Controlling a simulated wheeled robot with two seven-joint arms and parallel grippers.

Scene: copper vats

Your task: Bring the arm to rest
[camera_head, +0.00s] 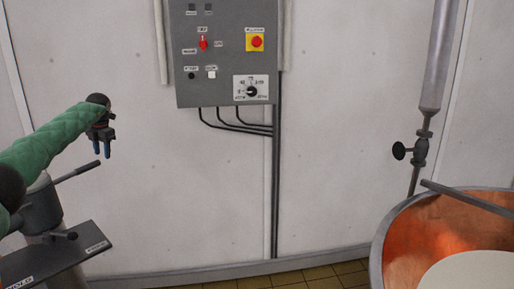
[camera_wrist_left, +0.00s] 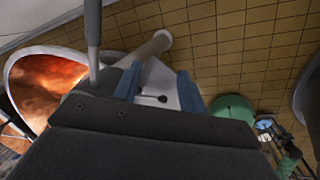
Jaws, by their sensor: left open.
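My left arm, in a green quilted sleeve, comes in from the left in the head view. My left gripper (camera_head: 102,150) hangs at its end with its two blue fingers pointing down, apart and empty. It is in the air in front of the white wall, left of and lower than the grey control box (camera_head: 226,53), and touches nothing that I can see. In the left wrist view the blue fingers (camera_wrist_left: 160,92) stand apart, with a pale post and a small dark lever beyond them.
A grey post with a lever (camera_head: 76,172) and a labelled dark plate (camera_head: 60,258) stand below my left arm. A copper vat (camera_head: 410,235) is at the lower right under a grey pipe (camera_head: 432,60).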

